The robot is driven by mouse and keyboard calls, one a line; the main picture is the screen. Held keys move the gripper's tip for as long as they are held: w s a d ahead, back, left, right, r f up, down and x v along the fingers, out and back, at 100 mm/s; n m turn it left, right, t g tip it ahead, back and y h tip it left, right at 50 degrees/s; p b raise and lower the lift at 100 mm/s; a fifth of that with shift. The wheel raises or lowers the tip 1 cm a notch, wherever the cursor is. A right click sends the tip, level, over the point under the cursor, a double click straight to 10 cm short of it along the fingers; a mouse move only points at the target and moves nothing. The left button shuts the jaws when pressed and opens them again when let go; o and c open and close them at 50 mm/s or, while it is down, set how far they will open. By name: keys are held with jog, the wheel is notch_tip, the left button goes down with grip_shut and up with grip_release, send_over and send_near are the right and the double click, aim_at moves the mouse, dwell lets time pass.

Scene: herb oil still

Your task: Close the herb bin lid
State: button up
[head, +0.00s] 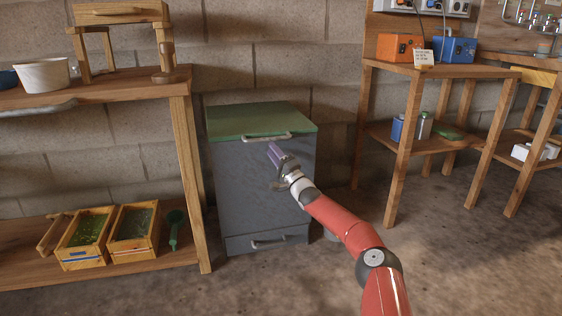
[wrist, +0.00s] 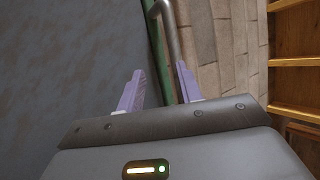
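The herb bin (head: 262,190) is a grey box standing on the floor against the block wall, between two wooden benches. Its green lid (head: 258,119) lies flat on top and looks down, with a metal handle (head: 266,138) at its front edge. My gripper (head: 272,150) is in front of the bin, just below the lid handle. The lid's green edge (wrist: 158,60) and the handle (wrist: 172,40) show just beyond the fingertips. I cannot tell whether the fingers touch the bin.
A lower drawer-like panel with a handle (head: 268,242) is at the bin's base. A wooden bench (head: 100,90) stands close on the left, with herb crates (head: 84,240) on its low shelf. A bench (head: 440,72) with orange and blue boxes stands right. The floor in front is clear.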

jog(key=shift+r+v, duration=0.1)
jog(key=shift+v, duration=1.1)
jog(key=shift+r+v, duration=0.15)
jog(key=shift+v, duration=1)
jog(key=shift+s, duration=0.15)
